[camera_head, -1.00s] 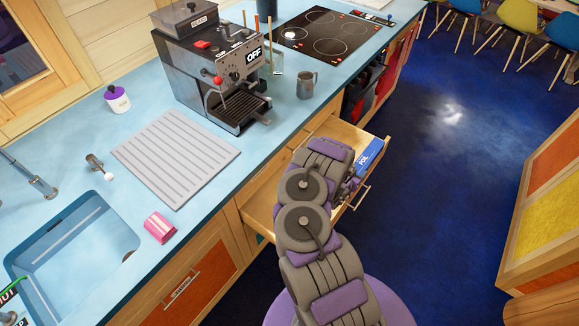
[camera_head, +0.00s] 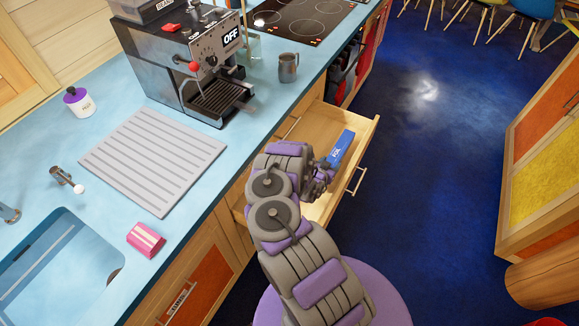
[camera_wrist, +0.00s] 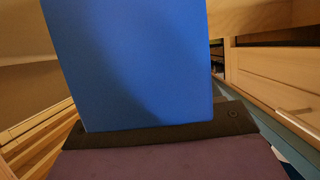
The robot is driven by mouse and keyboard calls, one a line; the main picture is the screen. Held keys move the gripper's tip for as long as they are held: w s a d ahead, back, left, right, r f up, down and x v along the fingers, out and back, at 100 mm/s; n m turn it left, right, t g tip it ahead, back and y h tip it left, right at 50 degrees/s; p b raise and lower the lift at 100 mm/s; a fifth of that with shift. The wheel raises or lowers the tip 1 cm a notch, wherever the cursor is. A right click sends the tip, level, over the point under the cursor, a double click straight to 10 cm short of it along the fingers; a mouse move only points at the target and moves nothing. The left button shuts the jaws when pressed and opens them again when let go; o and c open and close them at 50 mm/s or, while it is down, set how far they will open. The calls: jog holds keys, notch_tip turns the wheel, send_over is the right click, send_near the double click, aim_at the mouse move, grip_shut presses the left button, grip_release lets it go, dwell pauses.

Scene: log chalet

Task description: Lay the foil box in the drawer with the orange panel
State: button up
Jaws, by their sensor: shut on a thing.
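The foil box (camera_head: 341,148) is a long blue box with white lettering. My gripper (camera_head: 324,172) is shut on its near end. In the head view the box lies over the open wooden drawer (camera_head: 366,133), near its right side; I cannot tell whether it touches the drawer floor. In the wrist view the blue box (camera_wrist: 135,65) fills the middle, rising from my dark gripper (camera_wrist: 160,134). My arm hides the left part of the drawer. The drawer's front panel faces away, so its colour does not show.
The blue counter holds a coffee machine (camera_head: 190,60), a metal pitcher (camera_head: 288,68), a ridged grey mat (camera_head: 150,160) and a pink sponge (camera_head: 146,240). An orange-panelled cabinet door (camera_head: 200,285) is below. Blue floor lies open to the right, before another cabinet (camera_head: 545,170).

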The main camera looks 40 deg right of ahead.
notch_tip(320, 180, down, 2)
jog(key=shift+w+a+f+b, duration=0.1)
jog(key=shift+w+a+b, duration=0.05)
jog(key=shift+b, duration=0.2)
jog(key=w+a+b, duration=0.1)
jog(key=a, duration=0.4)
jog(key=w+a+f+b, duration=0.1)
jog(key=a, duration=0.4)
jog(key=w+a+b, duration=0.1)
jog(key=a+b, duration=0.1)
jog(key=a, duration=0.2)
jog(key=shift+w+a+f, duration=0.15)
jog(key=shift+w+a, duration=0.15)
jog(key=shift+a, duration=0.1)
jog(key=f, duration=0.1)
jog(key=f+b, duration=0.1)
jog(key=f, duration=0.1)
jog(key=shift+a+f+b, duration=0.25)
jog(key=shift+f+b, duration=0.1)
jog(key=shift+r, duration=0.1)
jog(key=o, duration=1.2)
jog(key=p+v, duration=0.1)
jog(key=v, duration=0.6)
jog(key=shift+a, duration=0.3)
